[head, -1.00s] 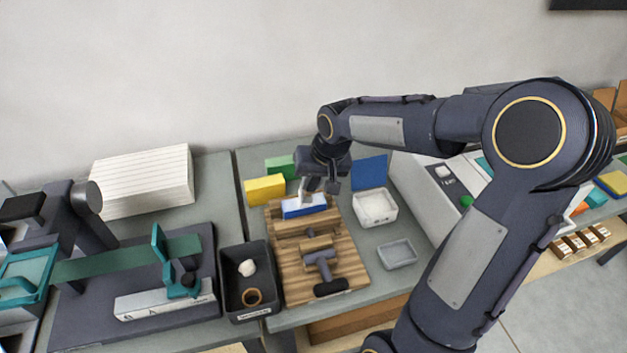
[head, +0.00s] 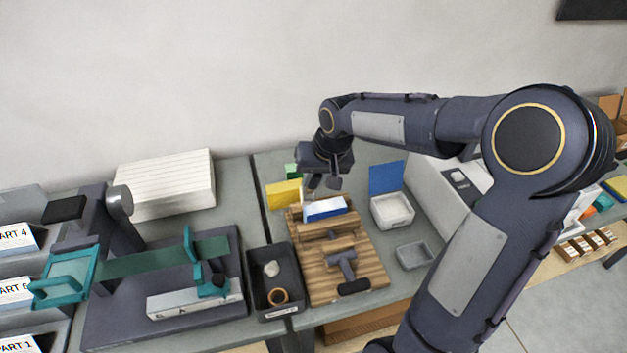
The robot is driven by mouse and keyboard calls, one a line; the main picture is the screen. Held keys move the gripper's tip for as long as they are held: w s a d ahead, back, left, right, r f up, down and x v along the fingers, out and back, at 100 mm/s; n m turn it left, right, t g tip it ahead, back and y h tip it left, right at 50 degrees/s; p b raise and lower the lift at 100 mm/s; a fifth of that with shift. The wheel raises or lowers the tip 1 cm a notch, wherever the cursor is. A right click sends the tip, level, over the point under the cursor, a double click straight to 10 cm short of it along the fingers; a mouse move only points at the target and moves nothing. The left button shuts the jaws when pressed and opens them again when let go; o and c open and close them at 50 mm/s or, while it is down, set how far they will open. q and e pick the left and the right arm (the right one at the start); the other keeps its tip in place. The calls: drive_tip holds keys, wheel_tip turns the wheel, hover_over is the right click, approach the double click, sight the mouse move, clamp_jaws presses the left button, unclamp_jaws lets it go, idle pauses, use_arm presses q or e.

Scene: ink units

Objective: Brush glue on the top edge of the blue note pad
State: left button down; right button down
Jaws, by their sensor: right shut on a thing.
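The blue note pad (head: 324,211) sits in the wooden press (head: 352,275), with a blue face and a white face showing. My right gripper (head: 323,183) is just behind and above the pad, apart from it in the picture. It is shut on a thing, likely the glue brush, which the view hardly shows. A white open tub (head: 393,211) with a raised blue lid (head: 386,177) stands right of the press; its inside looks pale. My left gripper is out of view.
Yellow (head: 284,194) and green (head: 291,170) pads stand behind the press. A dark bin (head: 251,291) is on its left, a small grey tray (head: 413,255) on its right. A white paper stack (head: 165,184) and a teal-handled machine (head: 110,320) fill the left bench.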

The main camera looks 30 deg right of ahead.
drive_tip(key=shift+w+a+r+p, duration=0.15)
drive_tip(key=shift+r+p, duration=0.4)
drive_tip(key=shift+r, duration=0.55)
drive_tip(key=shift+r+p, duration=0.55)
drive_tip(key=shift+r, duration=0.55)
drive_tip(key=shift+f+b, duration=0.35)
drive_tip(key=shift+f, duration=0.3)
drive_tip(key=shift+r, duration=0.1)
